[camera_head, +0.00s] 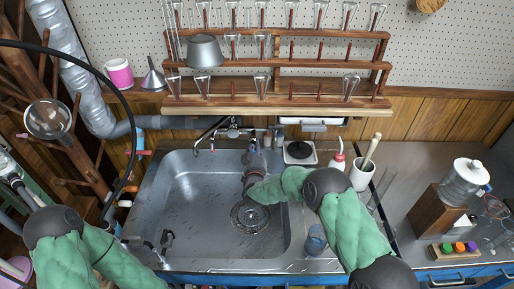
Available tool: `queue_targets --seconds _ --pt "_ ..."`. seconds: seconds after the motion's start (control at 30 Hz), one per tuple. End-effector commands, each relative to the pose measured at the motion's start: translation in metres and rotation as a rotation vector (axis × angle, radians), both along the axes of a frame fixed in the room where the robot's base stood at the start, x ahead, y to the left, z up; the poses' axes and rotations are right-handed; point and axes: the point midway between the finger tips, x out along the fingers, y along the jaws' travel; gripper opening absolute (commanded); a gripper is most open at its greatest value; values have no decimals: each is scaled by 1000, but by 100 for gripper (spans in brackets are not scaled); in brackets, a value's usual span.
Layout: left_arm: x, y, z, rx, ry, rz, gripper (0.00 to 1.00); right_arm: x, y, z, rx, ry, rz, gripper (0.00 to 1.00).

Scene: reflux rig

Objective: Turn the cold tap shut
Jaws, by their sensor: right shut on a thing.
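The metal tap fitting (232,131) stands at the back edge of the steel sink, with its spout curving down to the left. My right arm reaches in across the sink from the right. My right gripper (252,146) points at the back of the sink and is shut on the cold tap at the right end of the fitting. The gripper and wrist hide most of that tap, so its turn position cannot be seen. My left gripper (159,241) is over the sink's front left corner, away from the fitting, with its fingers apart and empty.
A blue-tinted beaker (315,240) is near my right arm. A glassware rack (285,103) hangs above the fitting.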

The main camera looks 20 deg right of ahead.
Motion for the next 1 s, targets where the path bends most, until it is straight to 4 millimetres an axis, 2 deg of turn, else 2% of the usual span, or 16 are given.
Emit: queue_targets --seconds 0.3,0.77,0.8,0.87,1.0 --pt "0 0 0 0 0 0 0 2 2 1 105 -35 -5 0" --pt "0 0 0 0 0 0 0 2 3 1 120 -39 -3 0" --pt "0 0 0 0 0 0 0 2 3 1 119 -39 -3 30" --pt "0 0 0 0 0 0 0 2 4 1 119 -37 -2 47" --pt "0 0 0 0 0 0 0 2 4 0 119 -36 -2 47"
